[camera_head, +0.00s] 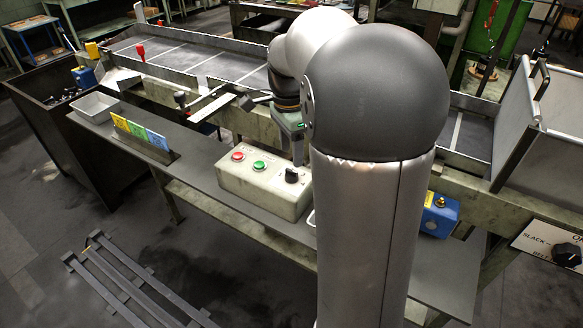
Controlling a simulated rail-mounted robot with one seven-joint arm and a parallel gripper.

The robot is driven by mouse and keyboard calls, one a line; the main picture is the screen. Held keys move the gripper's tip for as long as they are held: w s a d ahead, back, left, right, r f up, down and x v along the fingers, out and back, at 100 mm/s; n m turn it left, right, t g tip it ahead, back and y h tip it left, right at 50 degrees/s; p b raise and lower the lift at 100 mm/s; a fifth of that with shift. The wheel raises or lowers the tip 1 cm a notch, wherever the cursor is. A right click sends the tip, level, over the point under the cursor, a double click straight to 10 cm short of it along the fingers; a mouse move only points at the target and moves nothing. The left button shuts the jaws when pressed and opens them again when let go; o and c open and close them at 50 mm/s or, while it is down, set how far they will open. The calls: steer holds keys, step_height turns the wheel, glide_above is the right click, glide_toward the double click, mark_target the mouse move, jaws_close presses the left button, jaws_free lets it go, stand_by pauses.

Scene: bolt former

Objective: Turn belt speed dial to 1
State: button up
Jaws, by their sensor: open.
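A pale control box (262,192) stands on the grey shelf in the middle of the view. On its top are a red button (237,156), a green button (259,166) and a black knob (292,175) at the right. The knob's markings are too small to read. My gripper (298,158) is above and behind the black knob, pointing down. It looks apart from the knob, and my arm partly hides it. A second black knob (567,255) sits on a white panel at the right edge; the panel's partly cut lettering includes "SLACK".
Yellow, green and blue cards (140,132) stand in a holder left of the box. A white tray (95,107) is farther left. A long conveyor trough (190,58) runs behind. A blue box (439,217) with a yellow button is right of my arm.

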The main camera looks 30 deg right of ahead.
mark_target(292, 175)
steer(key=f, duration=0.6)
steer(key=shift+s, duration=0.2)
steer(key=c, duration=1)
